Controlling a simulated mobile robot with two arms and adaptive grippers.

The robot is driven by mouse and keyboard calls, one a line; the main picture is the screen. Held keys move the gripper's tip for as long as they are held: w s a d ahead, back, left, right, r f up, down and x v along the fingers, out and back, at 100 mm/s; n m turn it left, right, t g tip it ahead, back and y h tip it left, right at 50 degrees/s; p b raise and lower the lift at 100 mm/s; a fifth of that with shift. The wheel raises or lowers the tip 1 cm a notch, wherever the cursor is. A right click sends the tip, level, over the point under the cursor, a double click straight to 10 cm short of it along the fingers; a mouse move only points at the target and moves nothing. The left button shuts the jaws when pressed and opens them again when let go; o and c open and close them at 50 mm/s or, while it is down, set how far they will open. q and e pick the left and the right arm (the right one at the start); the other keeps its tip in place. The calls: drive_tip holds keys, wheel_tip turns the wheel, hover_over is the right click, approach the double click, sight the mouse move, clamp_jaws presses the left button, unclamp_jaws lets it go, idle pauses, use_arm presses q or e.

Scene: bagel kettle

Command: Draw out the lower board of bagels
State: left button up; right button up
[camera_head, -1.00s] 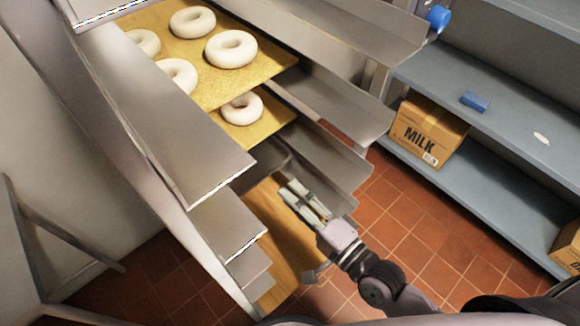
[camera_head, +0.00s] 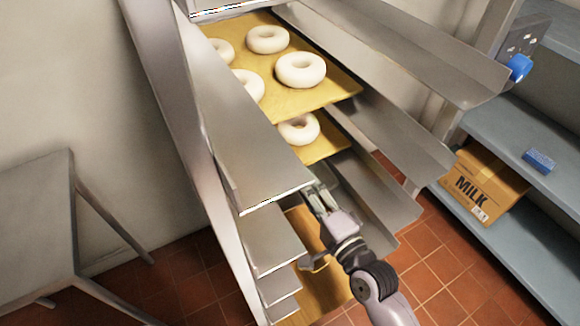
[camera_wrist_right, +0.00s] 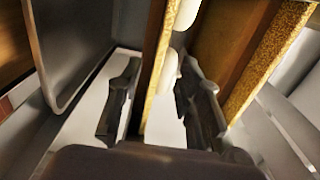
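The lower board of bagels (camera_head: 328,147) sits in the rack just under the upper board (camera_head: 325,93); one white bagel (camera_head: 299,129) shows on it, and the rest is hidden. My right gripper (camera_head: 318,196) is in front of the rack, close to the lower board's front edge. In the right wrist view my right gripper (camera_wrist_right: 160,105) is open, with the lower board's edge (camera_wrist_right: 156,75) between its fingers and gaps visible on both sides. The upper board (camera_wrist_right: 265,60) stands to the right there. My left gripper is out of view.
Metal rack rails (camera_head: 395,125) flank the boards. A bare board (camera_head: 325,285) lies lower in the rack. A blue shelf (camera_head: 510,240) with a milk box (camera_head: 480,185) stands right. A grey table (camera_head: 40,215) is at left. Tiled floor is free between rack and shelf.

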drive_tip(key=shift+x, duration=3.95)
drive_tip(key=shift+c, duration=0.3)
clamp_jaws()
